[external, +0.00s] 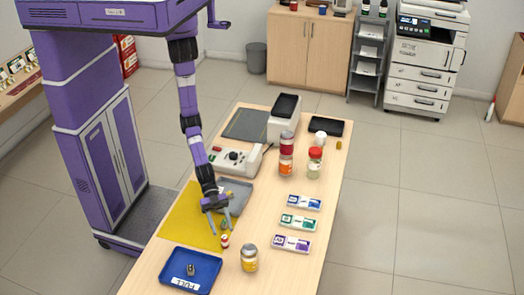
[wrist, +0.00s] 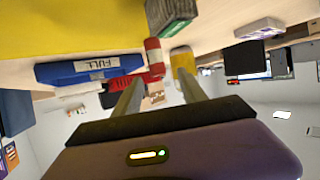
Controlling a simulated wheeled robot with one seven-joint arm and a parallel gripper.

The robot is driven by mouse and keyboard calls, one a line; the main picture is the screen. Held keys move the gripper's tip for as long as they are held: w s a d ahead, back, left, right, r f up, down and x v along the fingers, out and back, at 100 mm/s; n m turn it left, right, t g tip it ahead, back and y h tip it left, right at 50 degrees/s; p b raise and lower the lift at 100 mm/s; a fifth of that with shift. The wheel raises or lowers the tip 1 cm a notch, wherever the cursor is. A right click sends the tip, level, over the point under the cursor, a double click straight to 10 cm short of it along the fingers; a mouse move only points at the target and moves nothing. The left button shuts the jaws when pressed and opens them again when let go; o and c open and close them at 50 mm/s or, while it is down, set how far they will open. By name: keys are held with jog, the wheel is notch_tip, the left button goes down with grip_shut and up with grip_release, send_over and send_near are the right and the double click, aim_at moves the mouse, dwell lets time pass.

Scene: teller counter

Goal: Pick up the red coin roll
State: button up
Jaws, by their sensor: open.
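The red coin roll (external: 225,241), red with a white band, stands on the table by the right edge of the yellow mat. In the wrist view the red coin roll (wrist: 154,57) appears beyond my fingertips, between them in the picture. My gripper (external: 219,228) is open and empty, low over the mat and just behind the roll. Its two fingers (wrist: 161,86) are spread apart in the wrist view. A green roll or stack (external: 224,223) sits close to my fingers, partly hidden by them; a green ridged block (wrist: 171,18) shows at the wrist view's top.
A blue tray (external: 211,261) marked FULL, holding a small dark item, lies at the front left. A yellow-filled jar (external: 249,259) stands right of the roll. The yellow mat (external: 178,225) is mostly clear. Purple, green and blue boxes (external: 291,243) lie farther right.

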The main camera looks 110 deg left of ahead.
aim_at(226, 240)
jog(key=shift+x, duration=3.8)
jog(key=shift+s, duration=0.15)
grip_shut()
